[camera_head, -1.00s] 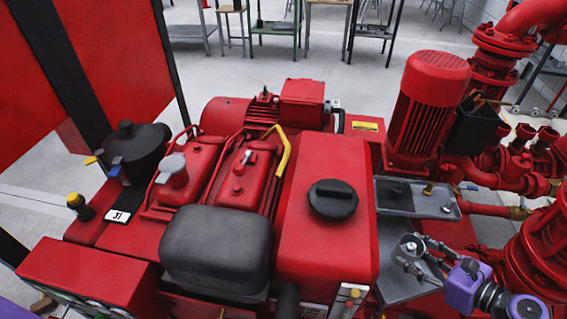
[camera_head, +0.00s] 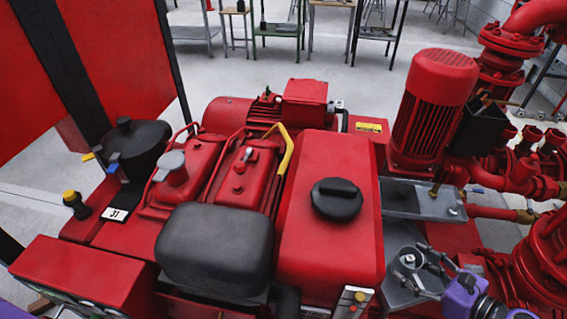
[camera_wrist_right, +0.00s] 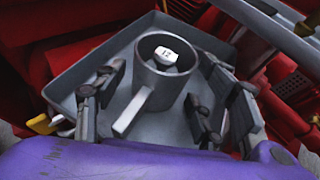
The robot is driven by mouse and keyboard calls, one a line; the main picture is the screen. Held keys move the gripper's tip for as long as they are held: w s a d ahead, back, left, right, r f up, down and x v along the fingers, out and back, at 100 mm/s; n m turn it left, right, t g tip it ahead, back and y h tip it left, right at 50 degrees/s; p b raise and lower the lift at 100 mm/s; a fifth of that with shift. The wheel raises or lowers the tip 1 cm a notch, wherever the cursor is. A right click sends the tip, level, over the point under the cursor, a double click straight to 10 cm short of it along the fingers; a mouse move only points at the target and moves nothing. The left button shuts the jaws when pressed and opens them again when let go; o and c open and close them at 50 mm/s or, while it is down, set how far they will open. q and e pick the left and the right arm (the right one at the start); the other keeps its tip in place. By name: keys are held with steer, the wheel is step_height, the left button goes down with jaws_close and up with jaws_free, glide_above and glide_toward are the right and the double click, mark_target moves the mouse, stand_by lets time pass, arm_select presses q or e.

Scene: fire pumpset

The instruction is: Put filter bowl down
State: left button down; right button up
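The filter bowl (camera_wrist_right: 160,82) is a small grey cup with a straight handle pointing toward the wrist camera. It stands upright inside a grey tray (camera_wrist_right: 75,72) and has a white label inside reading 12. The bowl (camera_head: 409,259) also shows over the lower grey tray (camera_head: 398,232) at the right in the head view. My right gripper (camera_wrist_right: 155,100) is open, with one finger on each side of the bowl and visible gaps between. It also shows in the head view (camera_head: 420,274), with its purple body at the lower right. My left gripper is not in view.
A second grey tray (camera_head: 400,201) lies just behind the lower one. A red tank (camera_head: 325,245) with a black cap is left of the trays. A red motor (camera_head: 433,110) and red pipes (camera_head: 545,250) crowd the back and right.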

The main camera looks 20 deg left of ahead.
steer(key=shift+d+r, duration=0.15)
steer(key=shift+r, duration=0.05)
steer(key=p+v, duration=0.2)
steer(key=v, duration=0.9)
steer(key=shift+s+d, duration=0.25)
steer(key=shift+s, duration=0.05)
steer(key=shift+r, duration=0.1)
